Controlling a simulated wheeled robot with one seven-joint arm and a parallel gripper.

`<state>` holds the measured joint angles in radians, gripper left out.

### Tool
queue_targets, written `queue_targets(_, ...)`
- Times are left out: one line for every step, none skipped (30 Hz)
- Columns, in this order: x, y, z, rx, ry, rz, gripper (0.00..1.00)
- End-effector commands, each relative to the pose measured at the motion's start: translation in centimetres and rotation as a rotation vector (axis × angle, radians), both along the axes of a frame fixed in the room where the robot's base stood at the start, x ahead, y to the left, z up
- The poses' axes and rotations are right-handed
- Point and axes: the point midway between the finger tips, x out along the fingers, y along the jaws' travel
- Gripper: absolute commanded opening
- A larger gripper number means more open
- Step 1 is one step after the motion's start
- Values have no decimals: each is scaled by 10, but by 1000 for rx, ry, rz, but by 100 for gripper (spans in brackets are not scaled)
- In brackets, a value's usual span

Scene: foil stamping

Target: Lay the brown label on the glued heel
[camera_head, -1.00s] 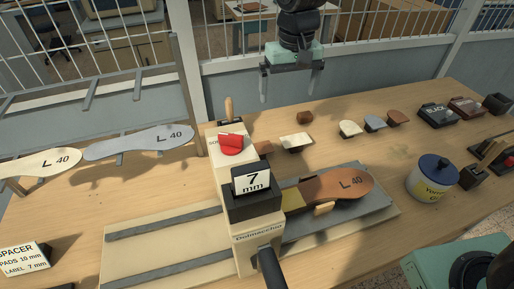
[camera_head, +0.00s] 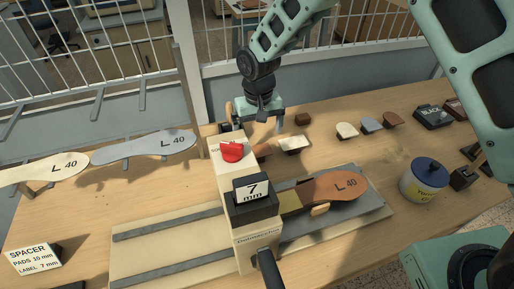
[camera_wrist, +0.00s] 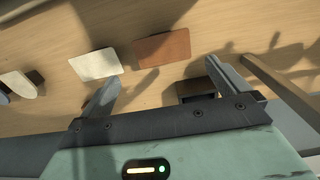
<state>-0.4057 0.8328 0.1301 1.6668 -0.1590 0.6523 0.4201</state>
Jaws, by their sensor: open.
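The brown label (camera_head: 264,149) lies behind the press, partly hidden by it in the head view. In the wrist view the brown label (camera_wrist: 162,47) is a whole flat rectangle just beyond my fingertips. My gripper (camera_head: 259,122) is open and empty, above the table behind the press; its spread fingers also show in the wrist view (camera_wrist: 162,78).
A cream label (camera_head: 291,143) lies beside the brown one. The press (camera_head: 255,208) shows 7 mm and has a red knob (camera_head: 232,151). Several rounded pieces (camera_head: 371,125) stand to the right. A small dark box (camera_wrist: 195,90) is near my fingers.

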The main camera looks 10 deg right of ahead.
Motion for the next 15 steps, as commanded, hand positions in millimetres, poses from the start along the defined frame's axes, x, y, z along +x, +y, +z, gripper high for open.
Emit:
queue_targets(0, 0, -2, 0, 0, 0, 100)
queue_targets(0, 0, -3, 0, 1, 0, 100)
queue_targets(0, 0, -5, -1, 2, 0, 100)
queue_targets(0, 1, -7, -2, 3, 1, 100)
queue_targets(0, 2, -9, -2, 3, 1, 100)
queue_targets(0, 2, -13, -1, 4, 1, 100)
queue_targets(0, 3, -16, -2, 5, 1, 100)
queue_targets(0, 4, -20, -2, 5, 1, 100)
queue_targets(1, 5, -25, -1, 3, 1, 100)
queue_targets(1, 6, -28, -2, 4, 1, 100)
queue_targets(1, 6, -32, -2, 4, 1, 100)
queue_targets(1, 6, -39, -2, 4, 1, 100)
queue_targets(1, 6, -42, -2, 3, 1, 100)
queue_targets(2, 6, -45, -1, 3, 1, 100)
queue_targets(2, 6, -49, 0, 2, 0, 100)
